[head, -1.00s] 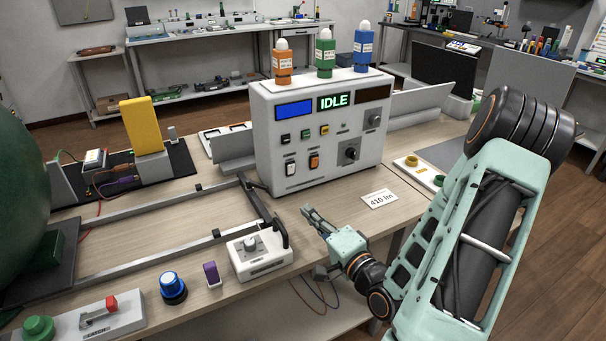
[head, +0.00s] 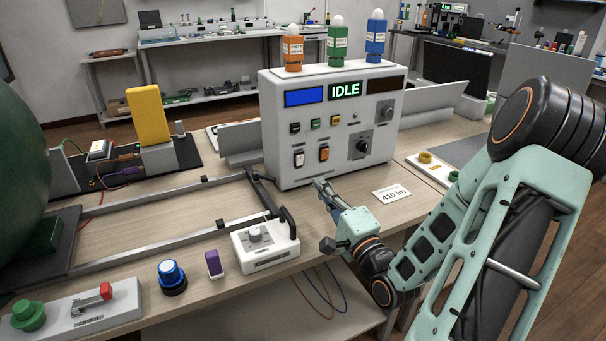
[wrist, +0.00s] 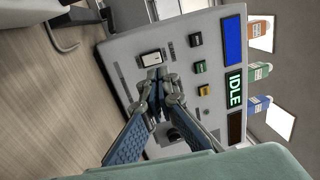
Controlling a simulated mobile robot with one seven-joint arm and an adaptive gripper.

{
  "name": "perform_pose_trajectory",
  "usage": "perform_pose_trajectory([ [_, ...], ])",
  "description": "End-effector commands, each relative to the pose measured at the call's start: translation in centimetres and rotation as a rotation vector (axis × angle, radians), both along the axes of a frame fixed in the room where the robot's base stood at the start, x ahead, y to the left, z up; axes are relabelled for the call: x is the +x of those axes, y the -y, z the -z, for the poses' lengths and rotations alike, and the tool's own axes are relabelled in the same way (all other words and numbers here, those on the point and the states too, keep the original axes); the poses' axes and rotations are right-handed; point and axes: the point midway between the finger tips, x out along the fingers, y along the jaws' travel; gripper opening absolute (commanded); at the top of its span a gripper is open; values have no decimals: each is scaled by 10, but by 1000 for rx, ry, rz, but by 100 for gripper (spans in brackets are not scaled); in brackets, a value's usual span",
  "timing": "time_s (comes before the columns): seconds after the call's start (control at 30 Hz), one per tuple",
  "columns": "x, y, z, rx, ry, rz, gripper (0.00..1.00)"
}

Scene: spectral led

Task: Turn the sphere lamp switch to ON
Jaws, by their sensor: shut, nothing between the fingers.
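The grey console (head: 275,165) stands on the bench with a screen reading IDLE. My gripper (head: 320,186) is shut and empty, low in front of the console. In the wrist view, my gripper's fingertips (wrist: 160,76) point at the panel beside the white rocker (wrist: 151,59). The fingers hide the orange rocker there. I cannot tell whether they touch the panel.
The large green sphere (head: 20,170) is at the far left, by a metal rail frame (head: 150,252). A white knob box (head: 265,245) stands near the bench's front edge, left of my gripper. A 410 lm card (head: 391,193) lies right of it.

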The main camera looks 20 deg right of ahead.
Motion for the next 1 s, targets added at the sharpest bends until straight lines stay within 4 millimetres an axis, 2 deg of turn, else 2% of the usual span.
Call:
perform_pose_trajectory([
  [0.03, 1, -1, 5, -5, 2, 0, 0],
  [0.27, 7, -4, 4, -4, 1, 1, 0],
  [0.3, 20, -5, -1, -3, 2, -4, 0],
  [0.5, 61, -7, -8, 0, 2, -3, 0],
  [0.7, 87, -7, -12, 1, 1, 0, 0],
  [1.0, 96, -7, -15, 1, -1, 2, 0],
])
